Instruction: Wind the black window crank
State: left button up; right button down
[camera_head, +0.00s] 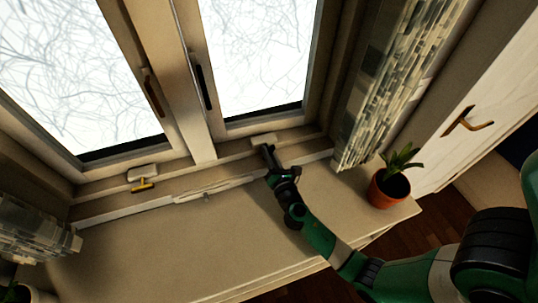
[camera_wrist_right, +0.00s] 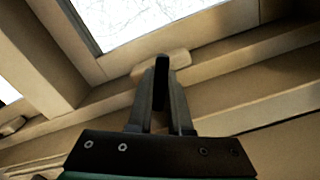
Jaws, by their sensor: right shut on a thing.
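The black window crank shows as a dark upright piece (camera_wrist_right: 161,82) between the fingers in the right wrist view. Its pale base (camera_head: 264,139) sits on the sill rail below the right window pane. My right gripper (camera_head: 268,152) reaches up to this base from the lower right and is shut on the crank. It also shows in the right wrist view (camera_wrist_right: 160,68), with a finger on each side of the crank. In the head view the gripper hides most of the crank. My left gripper is not in view.
A potted plant (camera_head: 389,188) stands on the ledge's right end, near my right arm. A patterned curtain (camera_head: 385,85) hangs right of the window. The ledge's middle (camera_head: 170,245) is clear.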

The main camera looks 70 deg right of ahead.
jog(key=m+b, duration=0.2)
jog(key=m, duration=0.4)
jog(key=shift+f+b, duration=0.1)
jog(key=shift+b, duration=0.25)
jog(key=m+b, duration=0.1)
jog(key=m, duration=0.2)
jog(key=shift+m+b, duration=0.3)
jog(key=shift+m, duration=0.1)
jog(key=shift+m+b, duration=0.5)
jog(key=shift+m, duration=0.8)
jog(key=c, duration=0.8)
grip_release()
jog(key=shift+c, duration=0.2)
